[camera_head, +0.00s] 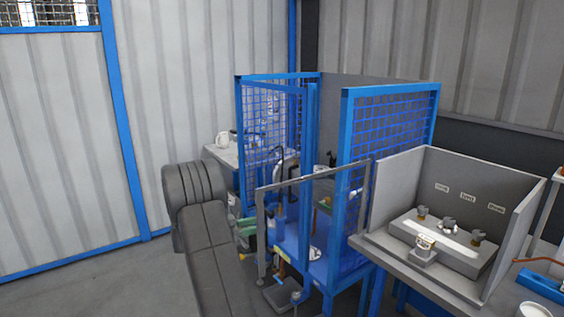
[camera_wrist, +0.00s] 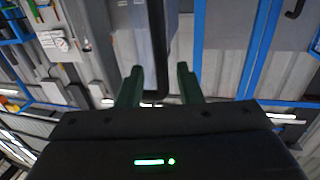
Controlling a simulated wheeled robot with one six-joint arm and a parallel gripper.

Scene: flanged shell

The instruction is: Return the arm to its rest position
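My gripper (camera_wrist: 160,75) shows in the wrist view with two dark green fingers standing apart. Nothing is visibly clamped between them. A dark-edged grey upright shape shows in the gap, and I cannot tell how far behind the fingers it is. In the head view my dark grey arm (camera_head: 208,235) rises from the bottom edge, left of the blue cage. Small green parts (camera_head: 247,228) show just right of the arm, and I cannot tell whether they belong to my gripper.
A blue mesh cage (camera_head: 390,122) with a low grey gate (camera_head: 312,176) stands right of my arm. A grey bench with a walled booth (camera_head: 397,188) is at the right. A table (camera_head: 222,154) with a white jug (camera_head: 222,140) stands behind. Floor (camera_head: 110,290) at left is clear.

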